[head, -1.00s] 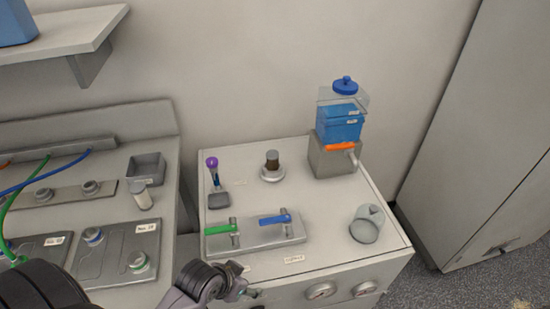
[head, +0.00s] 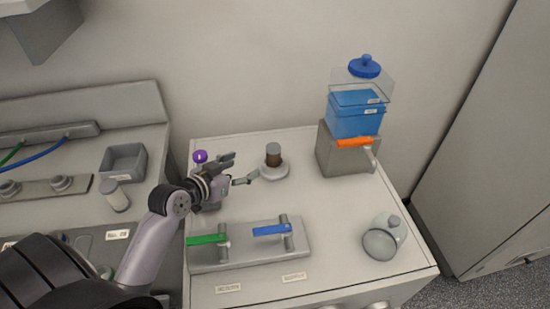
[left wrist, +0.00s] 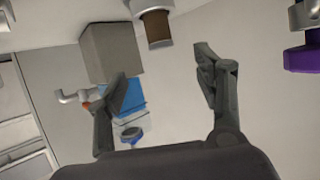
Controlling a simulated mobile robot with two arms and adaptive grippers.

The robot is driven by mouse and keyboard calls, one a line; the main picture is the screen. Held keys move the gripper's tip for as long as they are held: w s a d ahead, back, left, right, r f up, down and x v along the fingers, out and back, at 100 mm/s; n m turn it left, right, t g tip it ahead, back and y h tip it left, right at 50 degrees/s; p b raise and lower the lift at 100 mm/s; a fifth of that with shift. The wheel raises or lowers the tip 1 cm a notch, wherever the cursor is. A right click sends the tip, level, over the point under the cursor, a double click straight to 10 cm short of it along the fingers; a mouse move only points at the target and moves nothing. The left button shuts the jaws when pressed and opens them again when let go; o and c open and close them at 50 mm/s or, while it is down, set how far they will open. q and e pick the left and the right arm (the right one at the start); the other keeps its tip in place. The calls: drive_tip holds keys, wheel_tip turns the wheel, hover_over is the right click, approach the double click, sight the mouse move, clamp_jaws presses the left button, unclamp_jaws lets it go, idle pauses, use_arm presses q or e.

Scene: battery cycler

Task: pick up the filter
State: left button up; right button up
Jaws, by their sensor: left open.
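The filter, a small brown cylinder with a grey cap (head: 273,155), stands upright on a round pale base (head: 273,172) on the cabinet top. My left gripper (head: 244,168) is open just left of the filter, its fingers pointing toward it and apart from it. In the left wrist view, which looks upside down, the filter (left wrist: 157,28) is at the top centre, beyond the gap between the open fingers (left wrist: 160,66). Nothing is between the fingers. My right gripper is not in view.
A blue liquid tank (head: 356,112) with an orange-handled tap stands behind right. A purple-topped item (head: 200,156) is partly hidden by my left gripper. Green (head: 207,239) and blue (head: 272,230) valve levers are in front. A round glass vessel (head: 381,243) stands at the front right.

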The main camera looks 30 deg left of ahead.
sight(269, 154)
use_arm(q)
drive_tip(key=p+x, duration=0.1)
drive_tip(key=x, duration=0.9)
drive_tip(key=shift+w+d+r, duration=0.1)
drive_tip(key=shift+w+d, duration=0.1)
drive_tip(key=shift+d, duration=0.05)
drive_tip(key=shift+p+x, duration=0.7)
drive_tip(key=shift+x, duration=2.25)
drive_tip(key=shift+a, duration=0.15)
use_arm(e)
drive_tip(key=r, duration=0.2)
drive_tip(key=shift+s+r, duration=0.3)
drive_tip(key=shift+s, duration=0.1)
use_arm(q)
drive_tip(key=shift+s, duration=0.1)
drive_tip(key=shift+c, duration=0.6)
drive_tip(key=c, duration=1.1)
drive_tip(key=shift+c, duration=0.2)
